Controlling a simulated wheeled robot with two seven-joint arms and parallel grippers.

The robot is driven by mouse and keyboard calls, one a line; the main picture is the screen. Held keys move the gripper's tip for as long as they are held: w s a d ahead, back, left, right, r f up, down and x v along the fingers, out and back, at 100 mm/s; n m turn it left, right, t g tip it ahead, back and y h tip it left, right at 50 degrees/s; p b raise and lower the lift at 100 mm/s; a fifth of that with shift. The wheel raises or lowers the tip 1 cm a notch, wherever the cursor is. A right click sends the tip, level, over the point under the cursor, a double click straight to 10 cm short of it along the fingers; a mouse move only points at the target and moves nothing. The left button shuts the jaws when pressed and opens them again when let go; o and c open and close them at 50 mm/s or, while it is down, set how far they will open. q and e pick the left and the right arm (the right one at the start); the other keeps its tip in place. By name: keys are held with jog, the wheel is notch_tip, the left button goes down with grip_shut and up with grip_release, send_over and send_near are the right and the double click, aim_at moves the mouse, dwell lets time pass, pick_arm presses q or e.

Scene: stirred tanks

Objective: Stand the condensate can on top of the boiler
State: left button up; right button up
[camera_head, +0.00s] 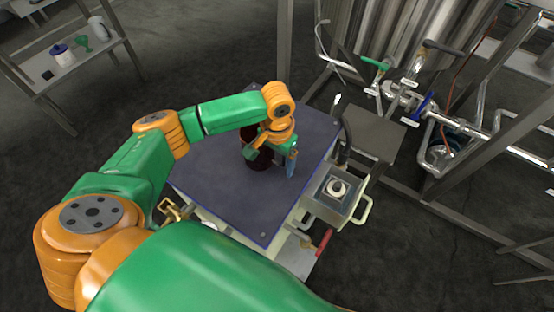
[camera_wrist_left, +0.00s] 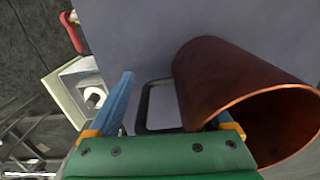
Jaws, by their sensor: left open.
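The condensate can (camera_head: 262,162) is a dark copper-brown open cylinder. It appears upright on a flat blue-grey top, seemingly the boiler (camera_head: 215,190). In the left wrist view the can (camera_wrist_left: 205,75) has its open mouth toward the camera and a black loop handle (camera_wrist_left: 143,105) on its side. My left gripper (camera_head: 277,158) is open at the can. In the left wrist view one blue finger is outside, beyond the handle; the other is at the can's rim, partly hidden. The arm covers part of the can in the head view. My right gripper is not in view.
A box with a white round fitting (camera_head: 337,188) sits beside the right edge of the top. Pipes with a green-handled valve (camera_head: 375,63) and a large steel tank (camera_head: 385,25) stand at the upper right. A shelf (camera_head: 85,62) holds small containers. Much of the top is clear.

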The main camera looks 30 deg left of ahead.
pick_arm(q)
notch_tip(320, 180, up, 11)
jog(key=p, duration=0.2)
jog(key=shift+r+p, duration=0.2)
jog(key=shift+p, duration=0.2)
jog(key=shift+r, duration=0.45)
